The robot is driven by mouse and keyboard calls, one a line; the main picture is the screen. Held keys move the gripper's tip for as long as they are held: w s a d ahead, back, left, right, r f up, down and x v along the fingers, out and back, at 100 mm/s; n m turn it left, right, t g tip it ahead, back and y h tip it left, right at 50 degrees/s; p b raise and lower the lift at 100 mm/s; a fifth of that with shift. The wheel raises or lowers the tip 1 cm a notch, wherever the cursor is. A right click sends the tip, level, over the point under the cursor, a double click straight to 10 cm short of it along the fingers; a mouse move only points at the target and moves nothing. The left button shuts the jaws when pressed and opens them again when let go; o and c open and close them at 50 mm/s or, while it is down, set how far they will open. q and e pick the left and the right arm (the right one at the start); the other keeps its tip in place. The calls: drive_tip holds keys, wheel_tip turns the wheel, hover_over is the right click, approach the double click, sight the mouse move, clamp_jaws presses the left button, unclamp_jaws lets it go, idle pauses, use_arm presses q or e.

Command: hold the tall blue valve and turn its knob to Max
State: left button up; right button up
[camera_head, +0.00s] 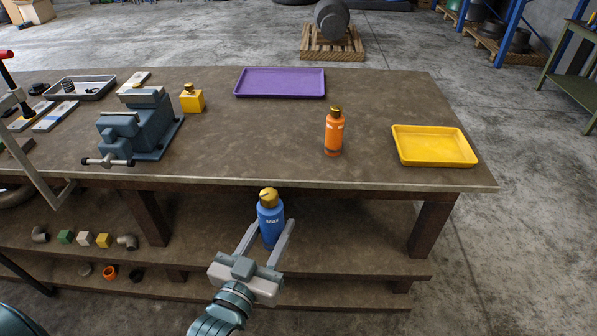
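The tall blue valve (271,225) is a blue bottle-shaped body with a gold knob (268,196) on top. It is upright, in front of the table's front edge and off the tabletop. My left gripper (268,232) has one finger on each side of its body and holds it; the knob is free above the fingers. The knob's marks are too small to read. My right gripper is not in view.
On the table (380,90) stand an orange valve (333,133), a yellow valve (193,101), a grey vise (138,125), a purple tray (280,83) and a yellow tray (435,147). Small parts lie on the shelf below left. The table's front edge is close behind the blue valve.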

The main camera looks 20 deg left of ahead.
use_arm(q)
drive_tip(key=w+m+h+p, duration=0.1)
drive_tip(key=w+h+p, duration=0.1)
drive_tip(key=w, duration=1.5)
drive_tip(key=shift+r+m+p, duration=0.3)
drive_tip(key=shift+r+p, duration=0.1)
drive_tip(key=shift+p, duration=0.3)
drive_tip(key=shift+a, duration=0.1)
